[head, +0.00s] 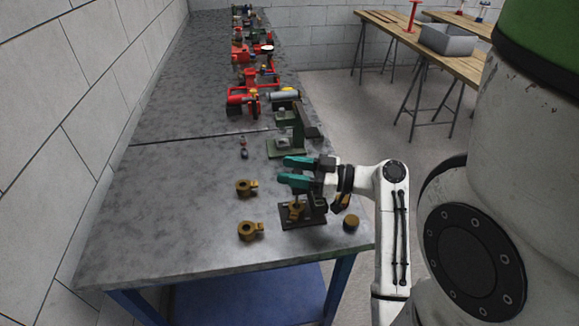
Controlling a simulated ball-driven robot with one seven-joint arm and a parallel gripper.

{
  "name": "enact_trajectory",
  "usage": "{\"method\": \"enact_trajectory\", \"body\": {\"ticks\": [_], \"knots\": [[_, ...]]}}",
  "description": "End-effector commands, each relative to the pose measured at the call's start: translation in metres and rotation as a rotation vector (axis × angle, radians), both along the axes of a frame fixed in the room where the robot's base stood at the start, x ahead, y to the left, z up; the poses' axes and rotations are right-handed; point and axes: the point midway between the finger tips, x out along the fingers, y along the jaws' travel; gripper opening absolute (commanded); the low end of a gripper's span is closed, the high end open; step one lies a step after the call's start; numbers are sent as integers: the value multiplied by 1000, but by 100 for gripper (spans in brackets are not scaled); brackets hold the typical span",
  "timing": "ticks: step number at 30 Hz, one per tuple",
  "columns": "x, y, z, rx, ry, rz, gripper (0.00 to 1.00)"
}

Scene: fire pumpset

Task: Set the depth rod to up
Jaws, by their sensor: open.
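My gripper (285,171) has teal fingers, held apart and empty, pointing left above the near right part of the grey bench. Just below it stands a small dark fixture (288,220) with a flat base plate and a brass-coloured part on it. My gripper hides some of the fixture's upper part. A green stand (284,150) with a flat base and a dark upright is just behind my gripper. I cannot tell for certain which part is the depth rod or how it is set; it is too small or hidden.
Two brass ring-shaped parts (249,230) lie left of the fixture, and a brass cylinder (351,222) stands to its right. Red pump parts (242,100) line the far bench. The grey bench top (170,210) is clear at left. A wooden table (462,62) stands at the back right.

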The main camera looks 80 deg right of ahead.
Motion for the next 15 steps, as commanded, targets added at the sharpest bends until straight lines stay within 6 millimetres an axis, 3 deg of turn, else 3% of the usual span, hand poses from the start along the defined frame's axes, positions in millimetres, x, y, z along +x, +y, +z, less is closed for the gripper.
{"method": "enact_trajectory", "body": {"ticks": [11, 15], "knots": [[8, 0, 0, -1, 0, 0, 50], [8, 0, 0, 0, 0, 0, 39]]}}
